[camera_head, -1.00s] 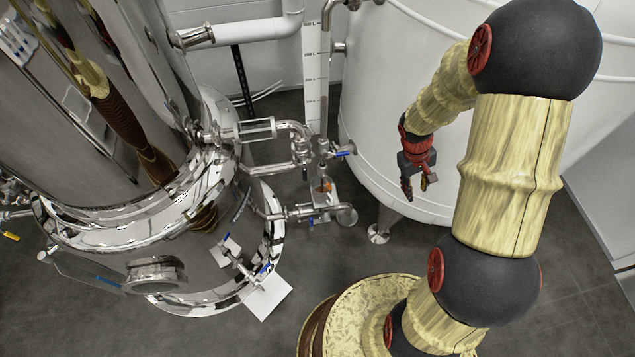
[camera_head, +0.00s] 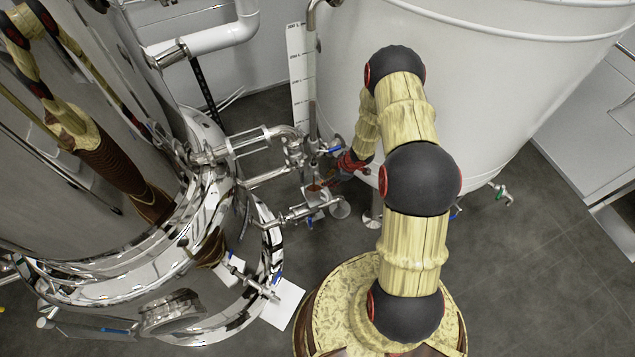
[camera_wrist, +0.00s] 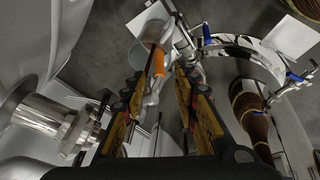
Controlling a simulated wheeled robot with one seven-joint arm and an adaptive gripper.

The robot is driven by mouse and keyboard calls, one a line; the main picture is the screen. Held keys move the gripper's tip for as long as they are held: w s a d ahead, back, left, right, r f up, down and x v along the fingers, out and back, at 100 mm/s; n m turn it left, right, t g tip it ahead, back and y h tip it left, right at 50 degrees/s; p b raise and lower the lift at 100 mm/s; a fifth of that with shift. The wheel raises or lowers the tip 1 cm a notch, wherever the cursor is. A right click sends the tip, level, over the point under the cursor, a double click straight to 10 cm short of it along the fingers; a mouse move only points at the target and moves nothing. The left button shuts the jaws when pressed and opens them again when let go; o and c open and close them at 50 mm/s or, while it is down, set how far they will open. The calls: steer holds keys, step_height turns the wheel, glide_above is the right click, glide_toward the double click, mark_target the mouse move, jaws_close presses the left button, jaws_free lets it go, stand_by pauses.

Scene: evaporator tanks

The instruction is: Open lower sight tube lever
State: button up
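The sight tube (camera_head: 312,95) stands beside a white graduated strip, left of the white tank. Small valves with blue levers sit at its foot: one upper lever (camera_head: 335,150) and one lower lever (camera_head: 309,224). An orange piece (camera_wrist: 157,62) stands near the tube's foot; I cannot tell if it is a lever. My gripper (camera_head: 322,184) is at this piping, partly hidden by its own wrist in the head view. In the wrist view my gripper (camera_wrist: 160,80) has its fingers apart, with the orange piece showing between and beyond them. Contact cannot be told.
The polished steel vessel (camera_head: 100,262) with its pipes fills the left. The white tank (camera_head: 480,90) stands behind my arm. A steel pipe fitting (camera_wrist: 45,115) is close left of the fingers in the wrist view. The grey floor (camera_head: 540,270) at the right is clear.

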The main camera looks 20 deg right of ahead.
steer(key=b+x, duration=0.3)
steer(key=x, duration=0.4)
steer(key=shift+w+a+f, duration=0.25)
steer(key=shift+w, duration=0.05)
steer(key=shift+c, duration=1.2)
jaws_close()
